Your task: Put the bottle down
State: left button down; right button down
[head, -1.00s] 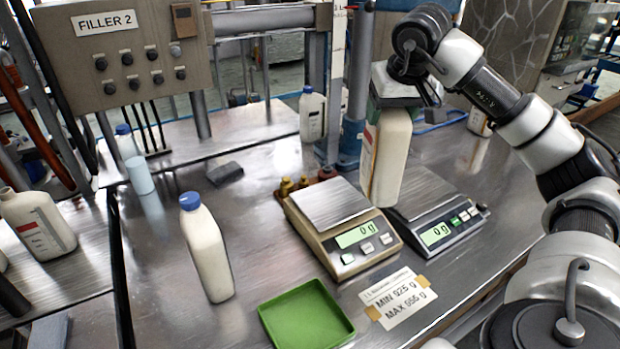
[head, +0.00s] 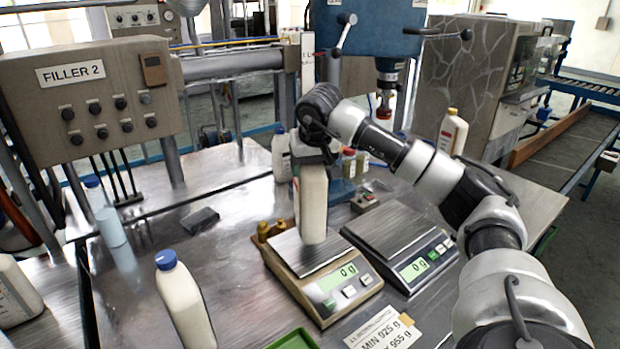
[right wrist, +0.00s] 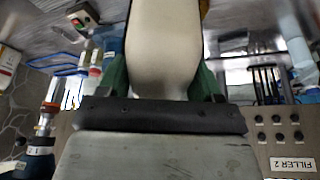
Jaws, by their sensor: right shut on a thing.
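My right gripper (head: 314,162) is shut on the top of a cream-white bottle (head: 313,208) and holds it upright. The bottle's base appears over the plate of the beige scale (head: 345,287), whose display reads 0 g. I cannot tell whether the base touches the plate. In the right wrist view the bottle (right wrist: 165,50) sits between the green fingers of the gripper (right wrist: 163,88). The gripper hides the bottle's neck. My left gripper is not in view.
A dark scale (head: 415,257) showing 0 g stands just right. A blue-capped bottle (head: 184,305) stands at front left, a green tray (head: 292,340) at the front edge. A blue-headed machine (head: 372,30) rises behind.

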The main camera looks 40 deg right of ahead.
jog(key=shift+w+f, duration=0.1)
jog(key=shift+f, duration=1.9)
jog(key=shift+f, duration=0.15)
jog(key=shift+c, duration=0.9)
grip_release()
jog(key=shift+a, duration=0.1)
jog(key=shift+p, duration=0.3)
jog(key=v, duration=1.2)
jog(key=shift+b, duration=0.35)
